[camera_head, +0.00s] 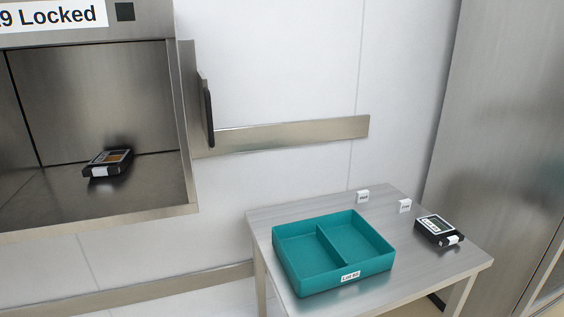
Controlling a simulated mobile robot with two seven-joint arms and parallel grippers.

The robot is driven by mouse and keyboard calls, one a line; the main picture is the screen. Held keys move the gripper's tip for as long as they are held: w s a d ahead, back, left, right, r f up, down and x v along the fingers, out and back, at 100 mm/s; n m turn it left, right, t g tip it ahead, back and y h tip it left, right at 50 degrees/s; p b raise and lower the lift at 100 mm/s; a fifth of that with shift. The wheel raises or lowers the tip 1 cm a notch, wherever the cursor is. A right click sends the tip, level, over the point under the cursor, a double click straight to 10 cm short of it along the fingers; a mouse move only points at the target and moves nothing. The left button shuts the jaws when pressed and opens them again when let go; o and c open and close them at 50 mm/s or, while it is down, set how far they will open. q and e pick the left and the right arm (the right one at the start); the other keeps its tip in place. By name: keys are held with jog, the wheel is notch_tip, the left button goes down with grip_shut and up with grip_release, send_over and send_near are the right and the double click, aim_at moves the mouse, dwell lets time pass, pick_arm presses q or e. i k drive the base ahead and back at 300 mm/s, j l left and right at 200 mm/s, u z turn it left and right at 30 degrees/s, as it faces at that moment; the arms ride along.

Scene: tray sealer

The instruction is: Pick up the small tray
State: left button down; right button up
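A teal tray (281,266) with a divider and two empty compartments stands on a small grey table (470,263). It has a white label on its front wall. A small black tray-like item (439,230) with a grey top and a white tag lies on the table to the right of the teal tray. A similar small black item (108,163) with an orange-brown top and a white tag lies inside the steel chamber at the left. I cannot tell which one the task calls the small tray. Neither of my grippers is in view.
The open steel chamber (150,190) has a sign reading "9 Locked" and an open door with a dark handle (208,112). Two small white label blocks (362,196) stand at the table's back. A steel cabinet (500,120) stands at the right. A metal rail (290,132) runs along the wall.

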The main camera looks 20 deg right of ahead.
aim_at(436, 230)
jog(key=z, duration=1.75)
jog(key=i+l, duration=1.05)
